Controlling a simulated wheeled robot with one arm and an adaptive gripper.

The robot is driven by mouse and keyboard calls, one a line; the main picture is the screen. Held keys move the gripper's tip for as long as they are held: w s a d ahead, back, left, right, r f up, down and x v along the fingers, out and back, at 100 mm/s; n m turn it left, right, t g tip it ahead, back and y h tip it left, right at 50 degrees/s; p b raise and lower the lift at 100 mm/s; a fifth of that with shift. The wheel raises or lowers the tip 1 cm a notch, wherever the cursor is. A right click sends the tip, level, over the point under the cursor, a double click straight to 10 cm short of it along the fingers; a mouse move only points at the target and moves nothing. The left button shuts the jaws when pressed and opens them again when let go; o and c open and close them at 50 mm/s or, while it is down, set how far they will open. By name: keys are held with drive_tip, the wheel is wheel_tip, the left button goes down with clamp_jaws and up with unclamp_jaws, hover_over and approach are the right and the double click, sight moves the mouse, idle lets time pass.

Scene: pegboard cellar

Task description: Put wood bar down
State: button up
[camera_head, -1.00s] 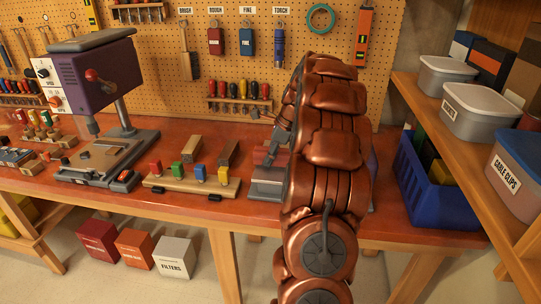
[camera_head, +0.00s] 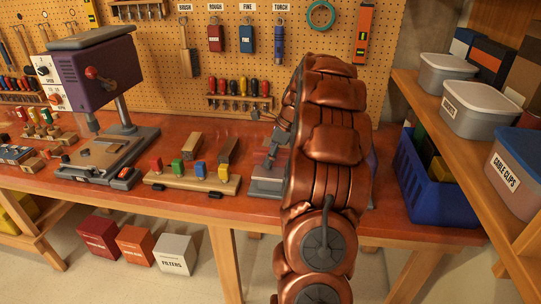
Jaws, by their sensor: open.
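I cannot tell which one the task means. My gripper (camera_head: 270,154) is at the left edge of my copper-coloured arm, low over the bench and right of the right bar. It is open, and I see no bar between its fingers. My arm hides much of it.
The wooden board (camera_head: 170,181) carries red, green, blue and yellow pieces. A purple drill press (camera_head: 100,75) stands left. A blue bin (camera_head: 435,200) is right of my arm, beside a shelf with grey boxes (camera_head: 478,112). A screwdriver rack (camera_head: 240,100) hangs behind.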

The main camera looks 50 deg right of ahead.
sight(284, 152)
drive_tip(key=b+v, duration=0.2)
drive_tip(key=v, duration=1)
drive_tip(key=shift+r, duration=0.1)
drive_tip(key=s+a+f+n+g, duration=0.1)
drive_tip(key=s+a+n+g, duration=0.1)
drive_tip(key=a+n, duration=0.8)
drive_tip(key=s+a+f+n+g, duration=0.1)
drive_tip(key=a+n, duration=0.2)
drive_tip(key=a, duration=1.4)
drive_tip(key=s+a+f+n, duration=0.3)
drive_tip(key=s+a+n, duration=0.1)
drive_tip(key=s, duration=0.3)
drive_tip(key=s+a+f+n+g+h, duration=0.1)
drive_tip(key=s+a+f+n, duration=0.3)
drive_tip(key=s+n, duration=0.2)
drive_tip(key=s+a+f+n+g+h, duration=0.1)
drive_tip(key=s+a+f+n, duration=0.2)
drive_tip(key=s+n, duration=0.3)
drive_tip(key=s+a, duration=0.1)
drive_tip(key=s, duration=0.3)
drive_tip(key=shift+s+a+f, duration=0.25)
drive_tip(key=shift+a+f, duration=0.05)
drive_tip(key=shift+a, duration=0.1)
drive_tip(key=shift+d, duration=0.15)
